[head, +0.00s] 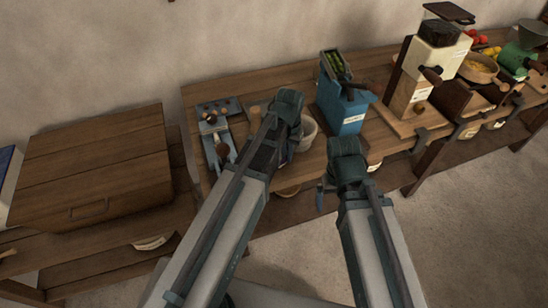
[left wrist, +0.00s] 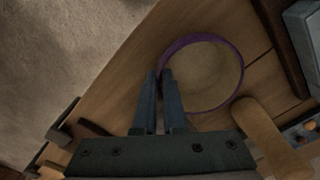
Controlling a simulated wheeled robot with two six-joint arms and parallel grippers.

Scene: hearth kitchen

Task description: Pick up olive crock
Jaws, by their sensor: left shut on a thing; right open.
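A pale round crock (head: 308,133), which I take as the olive crock, stands on the wooden bench, partly hidden behind my left arm. In the left wrist view the crock (left wrist: 210,75) shows from above, with a purple rim and a plain tan inside. My left gripper (left wrist: 158,76) is shut on the crock's rim, at the side nearest the bench edge. In the head view my left gripper (head: 287,150) is mostly hidden by its own wrist. My right gripper (head: 322,195) is open and empty, in front of the bench edge; its fingers show only in part.
A blue box with green contents (head: 343,100) stands just right of the crock. A grey-blue metal device (head: 215,130) is to the left. A cream grinder (head: 430,65) and bowls are further right. A large wooden chest (head: 95,165) is at far left.

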